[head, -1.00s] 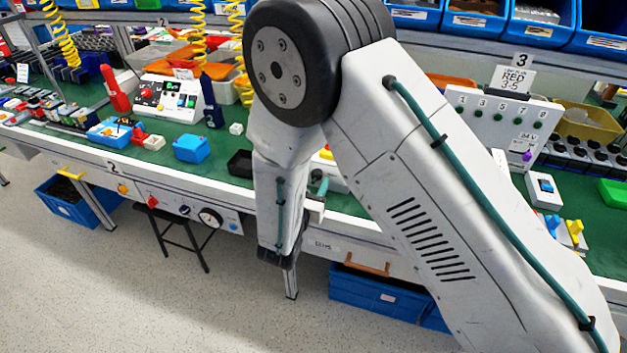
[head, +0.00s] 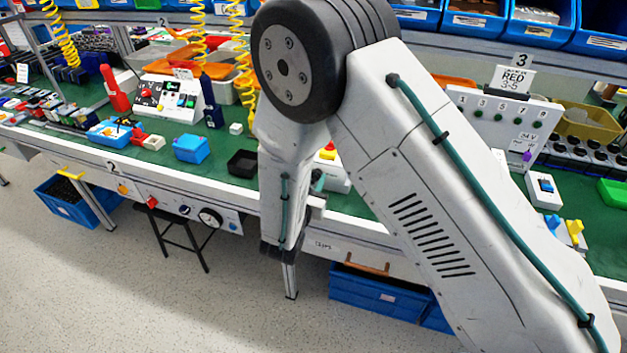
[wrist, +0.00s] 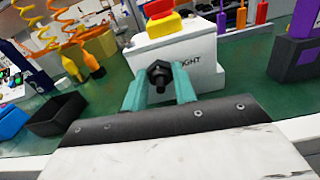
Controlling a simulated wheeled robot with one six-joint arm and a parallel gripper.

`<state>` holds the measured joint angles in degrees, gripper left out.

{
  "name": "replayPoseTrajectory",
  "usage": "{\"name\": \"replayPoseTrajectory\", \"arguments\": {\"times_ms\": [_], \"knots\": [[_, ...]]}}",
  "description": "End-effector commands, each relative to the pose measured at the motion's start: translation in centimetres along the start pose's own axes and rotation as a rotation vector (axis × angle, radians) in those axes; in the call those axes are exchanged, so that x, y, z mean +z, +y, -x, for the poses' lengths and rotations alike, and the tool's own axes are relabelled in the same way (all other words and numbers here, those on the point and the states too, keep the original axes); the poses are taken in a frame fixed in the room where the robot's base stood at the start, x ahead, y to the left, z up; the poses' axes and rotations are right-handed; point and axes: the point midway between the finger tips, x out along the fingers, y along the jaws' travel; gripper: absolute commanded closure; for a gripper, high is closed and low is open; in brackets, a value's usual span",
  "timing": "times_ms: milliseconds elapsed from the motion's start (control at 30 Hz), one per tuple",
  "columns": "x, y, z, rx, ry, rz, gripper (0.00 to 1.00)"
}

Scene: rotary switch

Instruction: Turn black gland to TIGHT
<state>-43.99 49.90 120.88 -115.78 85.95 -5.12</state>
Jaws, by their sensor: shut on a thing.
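The black gland (wrist: 158,70) is a dark hex nut with a stub on the front of a white box (wrist: 205,76). Printed letters on the box, partly hidden, read "IGHT" to the right of the gland. My gripper (wrist: 159,78) has its teal fingers on either side of the gland and is shut on it. In the head view, my arm hides the gland and most of the gripper, and only part of the white box (head: 336,178) shows beside my arm.
A red and yellow button (wrist: 162,18) sits on top of the box. A black tray (wrist: 57,114) lies to the left, and a grey block with a purple part (wrist: 296,60) stands to the right. Yellow coiled hoses (head: 243,65) hang behind. Green bench top shows between these.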

Motion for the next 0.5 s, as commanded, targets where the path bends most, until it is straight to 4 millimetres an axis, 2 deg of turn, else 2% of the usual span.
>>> {"name": "replayPoseTrajectory", "arguments": {"times_ms": [500], "knots": [[-0.01,-0.16,-0.01,-0.001,-0.001,-0.414,0.95]]}}
